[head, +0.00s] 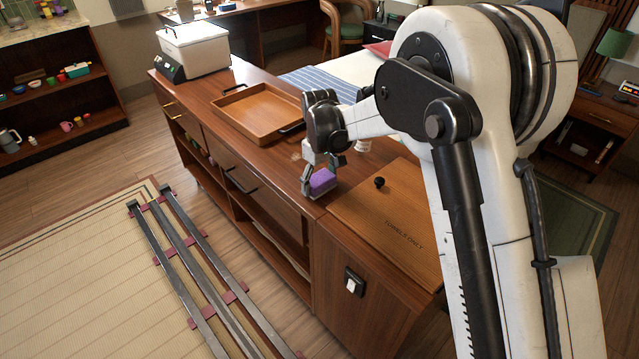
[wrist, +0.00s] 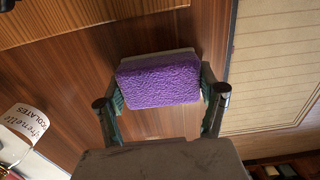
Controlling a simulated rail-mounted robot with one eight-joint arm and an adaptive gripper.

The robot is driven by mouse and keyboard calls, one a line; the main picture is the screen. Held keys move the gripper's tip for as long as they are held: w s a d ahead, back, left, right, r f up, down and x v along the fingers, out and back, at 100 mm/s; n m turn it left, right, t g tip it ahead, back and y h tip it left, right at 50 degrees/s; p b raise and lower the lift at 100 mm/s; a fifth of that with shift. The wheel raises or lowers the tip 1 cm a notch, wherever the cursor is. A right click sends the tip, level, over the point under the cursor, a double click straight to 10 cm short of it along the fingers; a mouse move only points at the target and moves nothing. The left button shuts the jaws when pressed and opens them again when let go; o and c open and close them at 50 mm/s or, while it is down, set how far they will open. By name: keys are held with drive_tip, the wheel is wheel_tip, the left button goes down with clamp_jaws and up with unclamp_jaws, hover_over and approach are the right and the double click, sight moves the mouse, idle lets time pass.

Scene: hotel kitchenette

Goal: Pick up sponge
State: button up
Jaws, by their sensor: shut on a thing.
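The purple sponge (head: 322,180) is at the front edge of the wooden counter, beside the "Towels only" lid. In the wrist view the sponge (wrist: 160,82) lies between the two fingers, with a pale grey layer showing behind its purple face. My gripper (head: 318,182) points down and is shut on the sponge, one finger at each side; it also shows in the wrist view (wrist: 160,95). I cannot tell whether the sponge touches the counter or is just above it.
A wooden tray (head: 258,112) with black handles lies farther back on the counter (head: 205,92). A white appliance (head: 194,50) stands at the far end. The wooden "Towels only" lid (head: 385,222) has a black knob. A white labelled cup (wrist: 24,128) stands near my gripper.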

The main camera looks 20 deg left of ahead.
sight(317, 180)
drive_tip(key=shift+r, duration=0.5)
drive_tip(key=r, duration=0.3)
drive_tip(key=shift+s+a+r, duration=0.25)
drive_tip(key=shift+s+r, duration=0.15)
drive_tip(key=s+a+r, duration=0.5)
drive_tip(key=s+r, duration=0.1)
drive_tip(key=s, duration=0.3)
drive_tip(key=shift+s+a+r+p, duration=0.15)
drive_tip(key=shift+p, duration=0.2)
